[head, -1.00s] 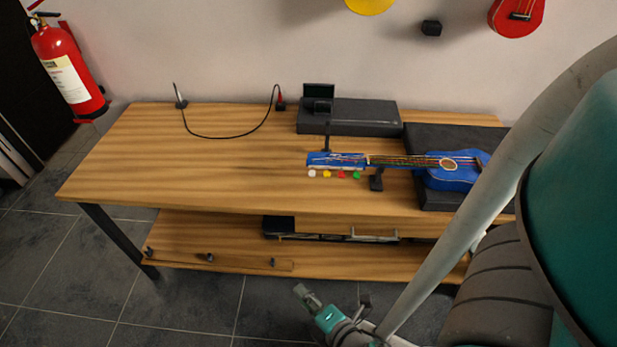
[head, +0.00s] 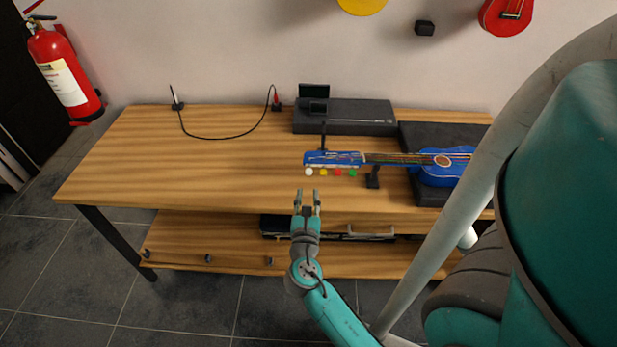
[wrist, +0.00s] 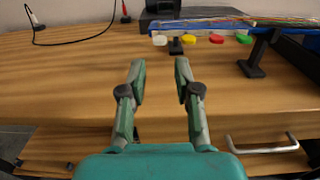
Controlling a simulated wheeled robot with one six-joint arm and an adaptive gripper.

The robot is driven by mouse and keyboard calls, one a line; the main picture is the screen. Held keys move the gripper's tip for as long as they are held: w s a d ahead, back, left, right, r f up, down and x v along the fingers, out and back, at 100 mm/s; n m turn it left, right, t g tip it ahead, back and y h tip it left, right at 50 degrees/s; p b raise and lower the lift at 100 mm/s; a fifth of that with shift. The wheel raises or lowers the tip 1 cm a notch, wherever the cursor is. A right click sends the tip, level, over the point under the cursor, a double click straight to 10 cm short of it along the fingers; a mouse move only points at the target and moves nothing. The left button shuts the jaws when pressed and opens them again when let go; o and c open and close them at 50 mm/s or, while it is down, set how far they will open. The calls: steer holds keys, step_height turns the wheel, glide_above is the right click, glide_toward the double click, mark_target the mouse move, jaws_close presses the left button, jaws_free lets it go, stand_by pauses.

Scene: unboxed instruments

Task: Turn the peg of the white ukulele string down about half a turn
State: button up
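The blue ukulele (head: 440,166) lies on the workbench with its neck pointing left. Its head (head: 335,158) rests near a small black stand. Four coloured pegs stick out along the head's near side: the white peg (head: 309,172) is leftmost, then yellow (head: 323,172), red (head: 338,172) and green (head: 353,173). In the wrist view the white peg (wrist: 159,40) shows ahead, just left of the yellow one (wrist: 189,39). My gripper (head: 307,194) is open and empty at the bench's front edge, short of the pegs. Its two fingers (wrist: 160,66) point toward the white peg, apart from it.
The workbench (head: 150,160) is clear on the left. A black neck support (head: 373,178) stands right of the pegs. A dark mat (head: 405,135) lies under the body. A black box (head: 350,117) and a cable (head: 235,135) are behind. A drawer handle (wrist: 262,147) is below the front edge.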

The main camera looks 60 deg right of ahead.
mark_target(309, 174)
steer(key=x, duration=0.7)
steer(key=shift+w+d, duration=0.15)
steer(key=shift+d, duration=0.2)
jaws_close()
